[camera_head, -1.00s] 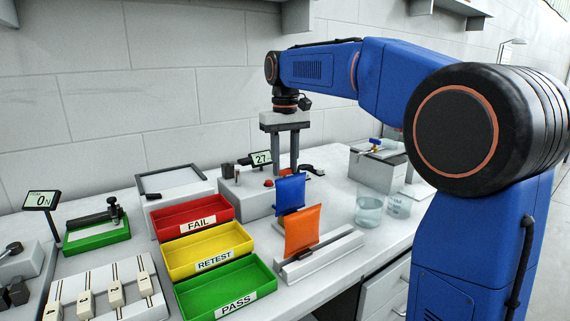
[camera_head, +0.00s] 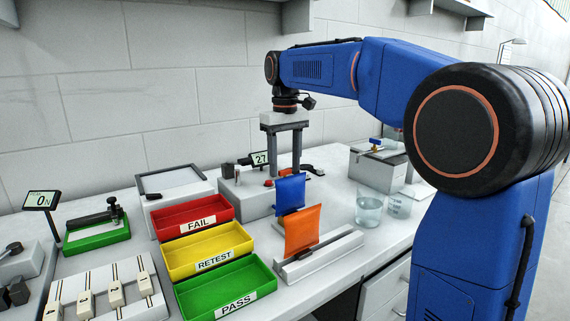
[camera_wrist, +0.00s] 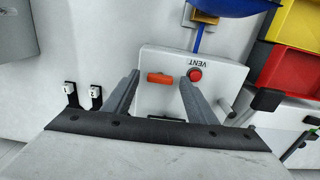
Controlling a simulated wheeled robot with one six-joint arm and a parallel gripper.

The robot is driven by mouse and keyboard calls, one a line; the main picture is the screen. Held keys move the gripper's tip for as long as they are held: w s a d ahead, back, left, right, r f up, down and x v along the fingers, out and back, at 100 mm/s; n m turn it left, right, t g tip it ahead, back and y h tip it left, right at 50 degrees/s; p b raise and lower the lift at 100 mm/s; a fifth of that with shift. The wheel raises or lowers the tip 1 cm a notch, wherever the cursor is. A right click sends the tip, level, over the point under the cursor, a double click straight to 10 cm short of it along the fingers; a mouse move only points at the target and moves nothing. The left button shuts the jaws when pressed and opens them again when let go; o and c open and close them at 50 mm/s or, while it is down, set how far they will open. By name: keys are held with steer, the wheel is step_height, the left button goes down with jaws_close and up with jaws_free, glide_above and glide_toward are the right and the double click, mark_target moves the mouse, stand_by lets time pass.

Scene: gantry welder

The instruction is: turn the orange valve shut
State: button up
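The orange valve (camera_wrist: 160,78) shows in the wrist view as a short orange handle on top of a white box (camera_wrist: 150,103), beside a red button (camera_wrist: 195,74) marked VENT. Its handle lies crosswise in the picture, between my two fingers as seen from the wrist. I cannot tell the fingertips' height above the handle.
A blue pouch (camera_head: 290,194) and an orange pouch (camera_head: 302,231) stand upright in front of the box. FAIL (camera_head: 165,229), RETEST (camera_head: 180,268) and PASS (camera_head: 195,308) bins are at left. Two beakers, one here (camera_head: 369,209), stand at right.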

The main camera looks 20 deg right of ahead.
mark_target(285, 170)
steer(key=shift+r, duration=0.1)
step_height(285, 170, up, 17)
stand_by(0.8)
steer(key=shift+s+r, duration=0.1)
